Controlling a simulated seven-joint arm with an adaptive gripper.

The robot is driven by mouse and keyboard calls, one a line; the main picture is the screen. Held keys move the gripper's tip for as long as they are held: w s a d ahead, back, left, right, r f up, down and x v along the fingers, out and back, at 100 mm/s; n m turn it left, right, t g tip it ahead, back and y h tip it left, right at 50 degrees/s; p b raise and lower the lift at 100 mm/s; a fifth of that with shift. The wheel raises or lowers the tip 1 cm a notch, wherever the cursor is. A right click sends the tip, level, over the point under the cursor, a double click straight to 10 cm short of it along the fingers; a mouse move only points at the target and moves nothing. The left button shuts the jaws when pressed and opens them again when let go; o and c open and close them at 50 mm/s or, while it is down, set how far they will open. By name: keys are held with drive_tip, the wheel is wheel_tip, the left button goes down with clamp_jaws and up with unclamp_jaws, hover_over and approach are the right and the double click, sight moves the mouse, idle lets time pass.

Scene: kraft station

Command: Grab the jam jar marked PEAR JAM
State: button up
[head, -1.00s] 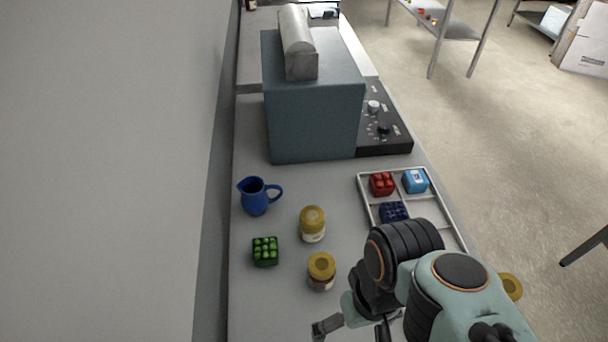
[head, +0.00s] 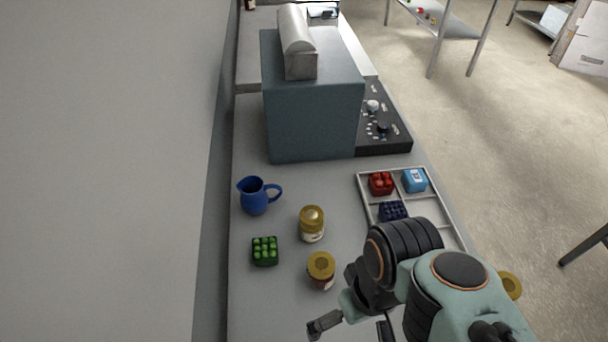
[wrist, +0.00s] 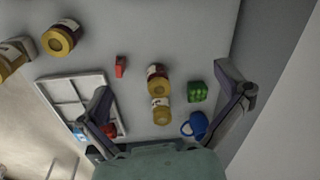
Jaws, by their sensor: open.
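Two jars with yellow lids stand on the counter in the head view: a pale-bodied jar (head: 312,226) and, nearer, a dark red-brown jar (head: 321,272). They also show in the wrist view, as the pale jar (wrist: 161,110) and the dark jar (wrist: 158,80). Another dark jar (wrist: 61,40) and a pale jar (wrist: 10,58) stand at the upper left of the wrist view. Label writing is too small to read, so I cannot tell which is PEAR JAM. My gripper (head: 350,330) is open and empty, nearer than the dark jar; its fingers also show in the wrist view (wrist: 165,84).
A green basket (head: 265,250) and blue jug (head: 255,196) stand left of the jars. A divided tray (head: 364,190) holds red, light blue and dark blue items. A large grey-blue machine (head: 315,120) stands behind. A small red object (wrist: 120,66) lies on the counter.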

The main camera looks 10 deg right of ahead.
drive_tip(key=w+r+n+t, duration=0.3)
drive_tip(key=w+r+n, duration=0.15)
drive_tip(key=w, duration=0.85)
drive_tip(key=n, duration=0.2)
hover_over(313, 216)
drive_tip(key=w, duration=0.1)
wheel_tip(313, 216, down, 11)
drive_tip(key=f, duration=0.4)
drive_tip(key=f+g, duration=0.1)
drive_tip(key=f, duration=0.4)
drive_tip(key=f+g, duration=0.1)
drive_tip(key=f, duration=0.4)
drive_tip(key=shift+s+f, duration=0.2)
drive_tip(key=shift+s, duration=0.15)
drive_tip(key=shift+w+a+f, duration=0.1)
drive_tip(key=shift+f, duration=0.5)
drive_tip(key=c, duration=1.3)
